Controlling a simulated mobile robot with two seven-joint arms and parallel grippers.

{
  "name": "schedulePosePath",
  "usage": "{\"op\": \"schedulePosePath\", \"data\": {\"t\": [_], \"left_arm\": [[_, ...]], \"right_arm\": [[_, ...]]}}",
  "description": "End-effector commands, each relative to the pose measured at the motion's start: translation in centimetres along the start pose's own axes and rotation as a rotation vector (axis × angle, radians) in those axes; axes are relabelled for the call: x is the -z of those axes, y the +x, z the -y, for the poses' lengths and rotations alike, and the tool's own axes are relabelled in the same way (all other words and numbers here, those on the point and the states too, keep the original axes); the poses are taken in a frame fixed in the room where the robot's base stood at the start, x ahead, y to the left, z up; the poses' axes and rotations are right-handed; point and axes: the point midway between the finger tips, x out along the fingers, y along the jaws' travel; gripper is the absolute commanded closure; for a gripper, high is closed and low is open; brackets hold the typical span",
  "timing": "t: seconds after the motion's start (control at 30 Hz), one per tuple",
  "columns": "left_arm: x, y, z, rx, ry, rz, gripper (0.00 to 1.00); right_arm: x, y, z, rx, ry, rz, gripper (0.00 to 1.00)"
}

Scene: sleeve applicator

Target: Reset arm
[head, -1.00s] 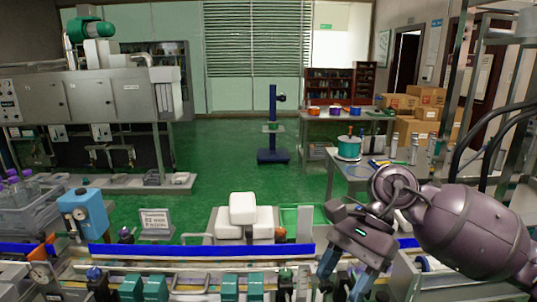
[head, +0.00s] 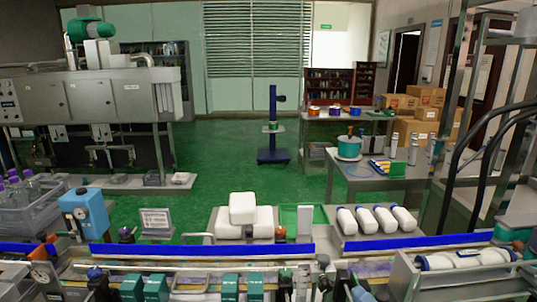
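Neither of my grippers shows in the head view, and no part of my arms is visible. A conveyor line with blue rails (head: 200,250) runs across the front. A grey holder (head: 405,277) at the front right has a white bottle (head: 465,259) lying in it. Several white bottles (head: 384,219) lie side by side on a tray to the right of centre. White blocks (head: 243,208) are stacked at the centre behind the rail.
A green tray (head: 289,217) sits beside the white blocks. A blue box-shaped device (head: 84,213) and a grey crate (head: 35,211) of purple-capped bottles stand at the left. A metal frame (head: 460,120) rises at the right. The green floor (head: 225,160) beyond is open.

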Motion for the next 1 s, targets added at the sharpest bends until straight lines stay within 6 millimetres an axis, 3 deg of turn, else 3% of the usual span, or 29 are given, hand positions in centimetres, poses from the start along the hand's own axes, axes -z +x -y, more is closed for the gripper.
{"op": "schedulePosePath", "data": {"t": [0.1, 0.2, 0.4, 0.5, 0.6, 0.7, 1.0], "left_arm": [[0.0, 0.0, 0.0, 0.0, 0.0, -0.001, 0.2], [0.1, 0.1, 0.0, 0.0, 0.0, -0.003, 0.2], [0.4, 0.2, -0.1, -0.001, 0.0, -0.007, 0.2], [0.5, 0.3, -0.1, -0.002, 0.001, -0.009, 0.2], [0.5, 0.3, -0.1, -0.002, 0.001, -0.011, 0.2], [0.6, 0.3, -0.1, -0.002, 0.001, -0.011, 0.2], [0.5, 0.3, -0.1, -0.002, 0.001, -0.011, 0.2]], "right_arm": [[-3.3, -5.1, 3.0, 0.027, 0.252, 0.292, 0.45], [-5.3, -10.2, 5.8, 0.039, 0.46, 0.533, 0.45], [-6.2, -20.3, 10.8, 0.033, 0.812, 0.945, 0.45], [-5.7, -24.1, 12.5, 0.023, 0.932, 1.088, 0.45], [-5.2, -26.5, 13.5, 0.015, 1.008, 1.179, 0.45], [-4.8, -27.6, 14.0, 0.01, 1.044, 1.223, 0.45], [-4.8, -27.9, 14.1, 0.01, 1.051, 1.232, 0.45]]}}
